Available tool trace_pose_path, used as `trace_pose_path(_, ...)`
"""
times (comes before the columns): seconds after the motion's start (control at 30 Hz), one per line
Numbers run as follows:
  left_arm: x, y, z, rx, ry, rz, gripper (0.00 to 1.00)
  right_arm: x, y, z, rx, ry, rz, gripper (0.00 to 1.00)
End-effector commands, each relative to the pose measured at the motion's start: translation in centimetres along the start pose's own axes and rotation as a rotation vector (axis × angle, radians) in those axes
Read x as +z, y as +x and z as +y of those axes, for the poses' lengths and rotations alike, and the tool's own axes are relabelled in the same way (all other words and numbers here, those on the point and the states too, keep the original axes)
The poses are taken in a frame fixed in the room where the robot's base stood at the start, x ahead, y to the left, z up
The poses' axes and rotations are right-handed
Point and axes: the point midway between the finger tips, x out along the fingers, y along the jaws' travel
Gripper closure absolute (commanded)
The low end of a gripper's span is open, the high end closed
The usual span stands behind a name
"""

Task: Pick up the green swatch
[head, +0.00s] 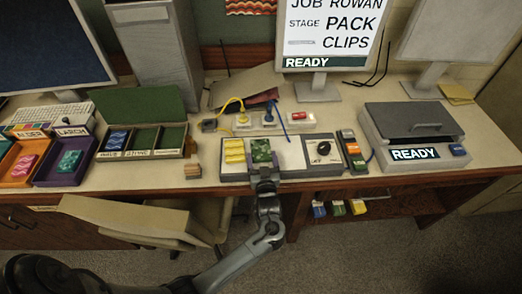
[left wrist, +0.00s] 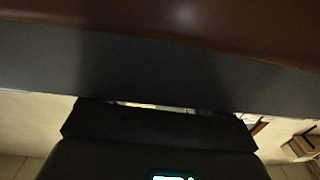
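The green swatch (head: 261,150) has a dark mottled pattern. It lies on the grey-framed panel (head: 292,154) near the front of the table, right of a yellow patterned swatch (head: 234,150). My left gripper (head: 264,177) is at the table's front edge, just in front of the green swatch. Its fingers are small and dark here, so I cannot tell whether they are open or touch the swatch. The left wrist view shows a dark gripper body (left wrist: 155,130) close to a grey surface; the swatch is not visible there. My right gripper is not in view.
A black knob (head: 323,148) stands on the panel's right part. Trays with swatches, such as the purple tray (head: 48,178), stand left; a grey lidded machine (head: 412,133) stands right. Coloured clips (head: 338,208) hang below the table edge.

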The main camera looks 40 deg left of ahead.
Motion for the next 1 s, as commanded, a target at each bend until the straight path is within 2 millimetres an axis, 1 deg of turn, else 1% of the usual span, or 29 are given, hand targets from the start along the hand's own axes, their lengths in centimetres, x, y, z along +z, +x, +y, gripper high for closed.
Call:
trace_pose_path(0.03, 0.0, 0.0, 0.0, 0.000, 0.000, 0.000, 0.29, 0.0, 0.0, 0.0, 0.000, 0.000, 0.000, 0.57)
trace_pose_path(0.17, 0.0, 0.0, 0.0, 0.000, 0.000, 0.000, 0.49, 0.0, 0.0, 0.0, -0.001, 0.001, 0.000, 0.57)
trace_pose_path(0.4, -0.1, 0.0, 0.0, 0.000, -0.001, 0.000, 0.50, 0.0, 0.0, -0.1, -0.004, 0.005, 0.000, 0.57)
trace_pose_path(0.53, -0.9, 0.0, 0.0, 0.000, -0.003, 0.000, 0.50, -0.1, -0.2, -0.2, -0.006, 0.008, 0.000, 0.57)
trace_pose_path(0.67, -2.8, 0.0, 0.0, 0.000, -0.004, 0.002, 0.50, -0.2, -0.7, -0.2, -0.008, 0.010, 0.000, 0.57)
trace_pose_path(0.8, -5.3, 0.0, 0.0, 0.000, -0.005, 0.002, 0.50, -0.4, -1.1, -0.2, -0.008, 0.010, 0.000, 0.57)
trace_pose_path(1.0, -8.3, 0.0, 0.0, 0.000, -0.004, 0.001, 0.50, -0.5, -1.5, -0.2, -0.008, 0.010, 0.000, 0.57)
